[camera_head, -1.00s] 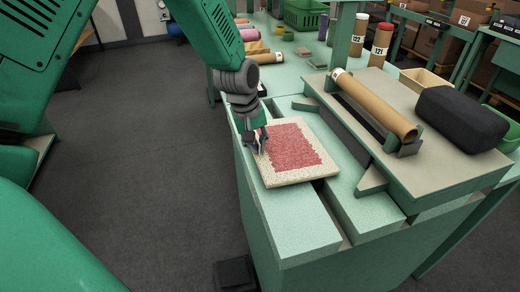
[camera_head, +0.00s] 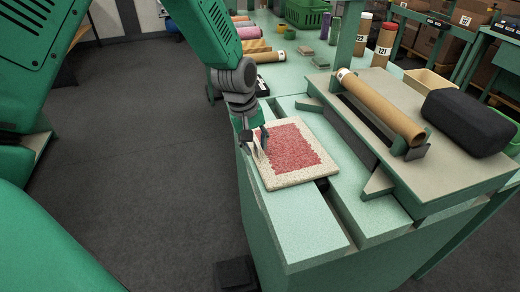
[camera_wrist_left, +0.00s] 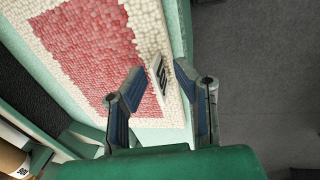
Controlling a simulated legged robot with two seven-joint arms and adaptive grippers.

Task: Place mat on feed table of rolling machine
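The mat (camera_head: 291,146), cream with a red tufted middle, lies flat on the pale green feed table (camera_head: 300,225) beside the rolling machine (camera_head: 455,165). Its near right corner spans a slot in the table top. In the left wrist view the mat (camera_wrist_left: 90,55) fills the upper left. A pale tab with dark stripes (camera_wrist_left: 158,75) stands at its edge. My left gripper (camera_head: 255,138) is at the mat's left edge. In the left wrist view its fingers (camera_wrist_left: 157,80) are spread, with the tab between and beyond them, apparently untouched. My right gripper is not in view.
A brown cardboard tube (camera_head: 378,105) and a black padded block (camera_head: 467,120) lie on the machine. A post (camera_head: 350,35) rises behind the mat. A green basket (camera_head: 307,14) and rolls stand farther back. The table's near end is clear.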

